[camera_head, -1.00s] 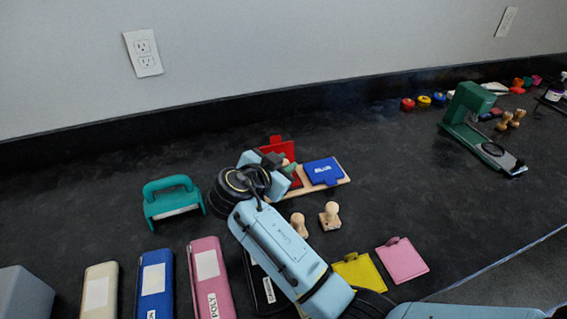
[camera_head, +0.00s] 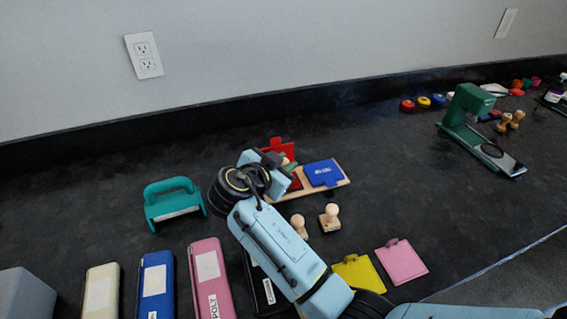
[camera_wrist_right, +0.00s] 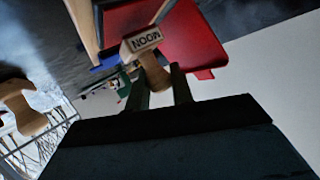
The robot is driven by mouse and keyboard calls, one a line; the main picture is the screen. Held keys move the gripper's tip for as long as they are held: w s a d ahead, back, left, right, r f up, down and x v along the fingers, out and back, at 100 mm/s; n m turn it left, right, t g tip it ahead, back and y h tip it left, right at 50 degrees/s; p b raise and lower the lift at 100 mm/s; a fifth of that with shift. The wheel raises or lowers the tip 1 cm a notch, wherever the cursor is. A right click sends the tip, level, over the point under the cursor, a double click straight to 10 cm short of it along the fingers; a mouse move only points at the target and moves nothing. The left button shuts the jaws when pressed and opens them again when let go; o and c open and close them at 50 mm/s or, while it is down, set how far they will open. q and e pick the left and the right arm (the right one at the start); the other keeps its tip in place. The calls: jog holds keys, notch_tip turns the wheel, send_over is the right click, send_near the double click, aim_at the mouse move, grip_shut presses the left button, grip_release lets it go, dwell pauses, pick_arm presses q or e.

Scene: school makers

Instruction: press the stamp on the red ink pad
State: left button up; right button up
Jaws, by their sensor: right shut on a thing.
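The red ink pad (camera_head: 277,146) stands with its lid up at the left end of a wooden tray (camera_head: 343,180), partly hidden behind my right gripper. In the right wrist view its red surface (camera_wrist_right: 196,42) lies just beyond the stamp. My right gripper (camera_wrist_right: 161,84) is shut on a wooden stamp (camera_wrist_right: 150,62), whose head with a label faces the camera. In the head view the right gripper (camera_head: 284,176) is at the red pad and covers most of the stamp. I cannot tell whether the stamp touches the pad. My left gripper is not in view.
A blue ink pad (camera_head: 322,172) is right of the red one on the tray. Two wooden stamps (camera_head: 329,217) stand in front. A teal handled tool (camera_head: 173,202) and several cases are left.

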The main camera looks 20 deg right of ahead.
jog(key=shift+r+p, duration=1.85)
jog(key=shift+r, duration=1.15)
